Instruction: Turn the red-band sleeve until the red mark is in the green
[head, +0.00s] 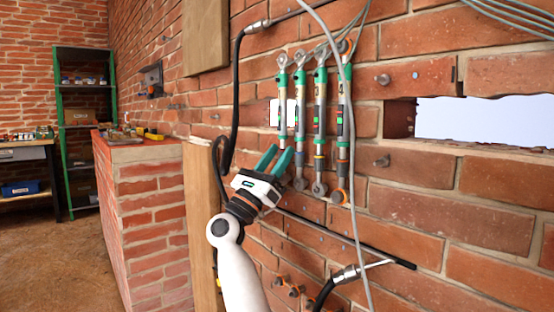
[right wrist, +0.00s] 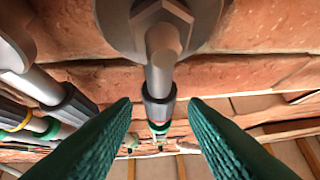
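Several upright rod assemblies with green and grey sleeves hang side by side on the brick wall in the head view. My right gripper (head: 278,160) is just below and in front of the leftmost ones. In the right wrist view, its two green fingers (right wrist: 160,115) are spread apart. A dark grey sleeve with a red band (right wrist: 159,126) shows in the gap between them, with no visible finger contact. A grey rod and hex nut (right wrist: 163,28) show above it. The red mark and the green zone are too small to tell apart. My left gripper is not in view.
Neighbouring rods stand close by; one with a yellow band (right wrist: 20,121) shows at the wrist view's left. A black cable (head: 236,100) and a grey cable (head: 352,170) hang near the gripper. A dark bar (head: 350,240) runs along the wall below. A brick pier (head: 150,205) stands left.

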